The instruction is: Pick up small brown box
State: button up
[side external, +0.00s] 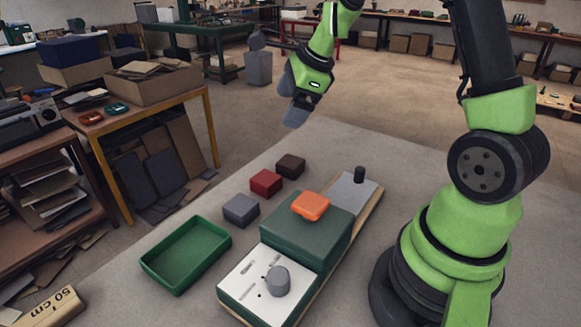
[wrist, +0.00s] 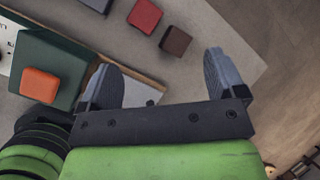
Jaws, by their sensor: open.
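The small brown box (side external: 290,166) is a dark brown cube on the grey table, at the far end of a row of small boxes in the side view. In the wrist view the brown box (wrist: 176,41) lies beyond and between my fingertips, apart from them. My gripper (side external: 291,100) is up in the air above and behind the row in the side view. In the wrist view my gripper (wrist: 162,72) has its two grey fingers spread wide, with nothing between them.
A red box (side external: 265,183) and a grey-blue box (side external: 241,210) stand beside the brown one. A green tray (side external: 186,254) lies at the near left. A board carries a dark green block (side external: 305,243) with an orange piece (side external: 311,206) on top, plus a knob panel and a black peg.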

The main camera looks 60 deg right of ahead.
jog(key=d+f+m+g, duration=0.1)
jog(key=d+f+m, duration=0.65)
jog(key=f, duration=0.25)
send_over(291, 161)
jog(key=s, duration=0.2)
jog(key=shift+m+h, duration=0.3)
jog(key=shift+m, duration=0.15)
jog(key=f, duration=0.4)
jog(key=shift+s+d, duration=0.1)
jog(key=shift+s, duration=0.1)
jog(key=shift+x, duration=3.1)
jog(key=shift+r, duration=0.1)
jog(key=c, duration=1)
